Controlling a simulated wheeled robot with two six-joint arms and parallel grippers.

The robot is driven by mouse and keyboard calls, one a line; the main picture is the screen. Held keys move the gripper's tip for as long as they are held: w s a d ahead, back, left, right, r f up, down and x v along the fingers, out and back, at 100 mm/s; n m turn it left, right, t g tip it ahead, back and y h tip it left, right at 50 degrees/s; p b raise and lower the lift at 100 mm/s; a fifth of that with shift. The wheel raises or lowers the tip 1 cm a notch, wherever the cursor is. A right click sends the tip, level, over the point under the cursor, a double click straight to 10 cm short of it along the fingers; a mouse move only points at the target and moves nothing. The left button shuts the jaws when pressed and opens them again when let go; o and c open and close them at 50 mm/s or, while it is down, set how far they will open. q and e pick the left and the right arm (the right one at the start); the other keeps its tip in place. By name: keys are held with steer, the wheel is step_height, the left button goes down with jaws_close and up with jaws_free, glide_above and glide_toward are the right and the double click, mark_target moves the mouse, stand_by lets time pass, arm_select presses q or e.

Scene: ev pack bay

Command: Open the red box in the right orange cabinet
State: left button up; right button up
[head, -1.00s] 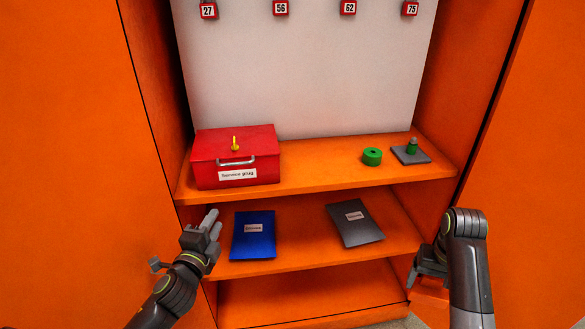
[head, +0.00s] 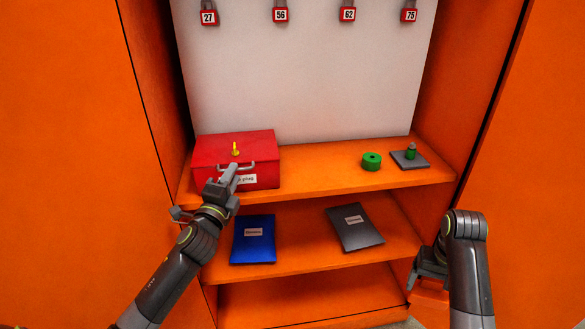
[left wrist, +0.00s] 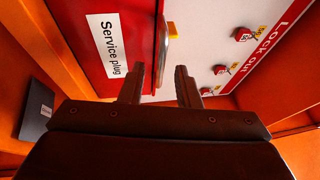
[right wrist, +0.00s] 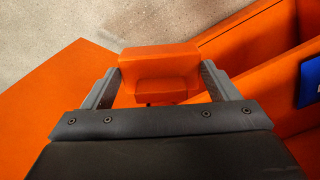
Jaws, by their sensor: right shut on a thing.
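The red box (head: 207,160) sits at the left of the cabinet's upper shelf, its lid down. A yellow pin (head: 235,149) stands up at its front, above a silver handle (head: 247,163). A "Service plug" label, also seen in the left wrist view (left wrist: 110,45), is partly hidden by my left gripper (head: 232,172). That gripper is open and empty in front of the handle, which shows ahead of its fingers in the left wrist view (left wrist: 165,45). My right gripper (right wrist: 158,80) is low at the right, shut on an orange block-like part (right wrist: 158,58).
A green ring (head: 371,161) and a grey plate with a green knob (head: 411,155) are on the upper shelf's right. Blue (head: 253,240) and grey (head: 355,228) folders lie on the shelf below. Numbered padlocks (head: 280,15) hang on the back panel. Cabinet walls bound both sides.

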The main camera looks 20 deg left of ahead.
arm_select(q)
steer(key=shift+x, duration=0.75)
steer(key=shift+c, duration=0.3)
jaws_close()
